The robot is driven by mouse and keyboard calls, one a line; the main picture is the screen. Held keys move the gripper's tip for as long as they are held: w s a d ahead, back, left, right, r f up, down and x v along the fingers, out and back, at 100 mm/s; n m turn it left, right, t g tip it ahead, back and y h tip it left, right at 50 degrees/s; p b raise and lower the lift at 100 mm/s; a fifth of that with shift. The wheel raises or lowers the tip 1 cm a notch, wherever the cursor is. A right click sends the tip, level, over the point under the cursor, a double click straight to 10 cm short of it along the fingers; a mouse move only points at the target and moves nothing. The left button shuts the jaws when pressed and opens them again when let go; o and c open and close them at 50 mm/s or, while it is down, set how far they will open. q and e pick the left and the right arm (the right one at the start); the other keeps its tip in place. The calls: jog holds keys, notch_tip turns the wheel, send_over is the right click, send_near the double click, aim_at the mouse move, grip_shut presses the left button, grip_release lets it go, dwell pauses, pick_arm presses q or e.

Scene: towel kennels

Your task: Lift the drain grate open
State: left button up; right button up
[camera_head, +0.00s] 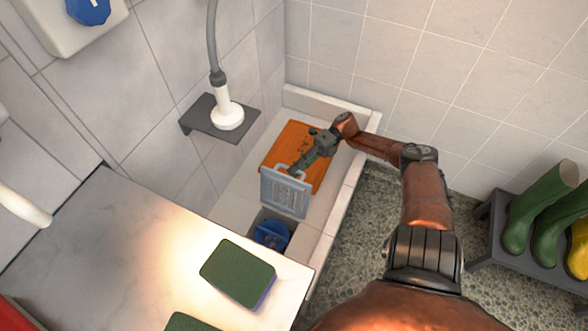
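The drain grate (284,194) is a light grey slotted panel with a handle along its top edge. It stands tilted up in the white basin, above a dark square opening with a blue part (271,234) inside. My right gripper (296,171) is at the top edge of the grate, at its handle. Its fingers appear closed around the handle, though they are small in this view. My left gripper is not in view.
An orange-brown board (291,148) lies in the basin behind the grate. The basin's raised white rim (341,213) runs along the right. A shower head (227,114) rests on a dark wall shelf (203,124). A counter with green sponges (238,272) is in front; boots (536,208) stand at right.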

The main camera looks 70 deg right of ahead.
jog(key=v, duration=0.7)
jog(key=shift+d, duration=0.25)
jog(key=shift+s, duration=0.15)
dwell(0.5)
